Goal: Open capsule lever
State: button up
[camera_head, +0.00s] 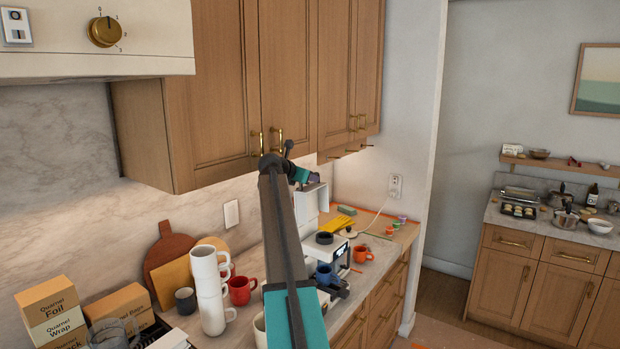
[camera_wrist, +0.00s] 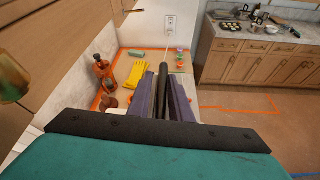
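The white and black coffee machine (camera_head: 341,252) stands on the counter in the head view, with a blue cup at its front. My arm covers part of the machine, and I cannot clearly make out its capsule lever. My gripper (camera_head: 314,178) is above the back of the machine, beside a tall white part. In the wrist view my gripper (camera_wrist: 168,68) points across the counter, its dark purplish fingers close together. A black bar shows between or against them; I cannot tell whether it is the lever or part of the gripper, nor whether they grip anything.
Stacked white mugs (camera_head: 210,290), a red mug (camera_head: 240,290) and boxes (camera_head: 50,310) crowd the counter's left. An orange cup (camera_head: 362,254) is right of the machine. Wooden cabinets (camera_head: 225,90) hang above.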

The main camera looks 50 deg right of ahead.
jog(key=shift+a+r, duration=0.15)
jog(key=shift+a, duration=0.4)
jog(key=s+a+b, duration=0.1)
jog(key=a+b, duration=0.3)
jog(key=a, duration=0.7)
jog(key=s+a+r+b, duration=0.1)
jog(key=a+b, duration=0.3)
jog(key=a, duration=0.6)
jog(key=shift+s+a, duration=0.35)
jog(key=shift+s+f, duration=0.1)
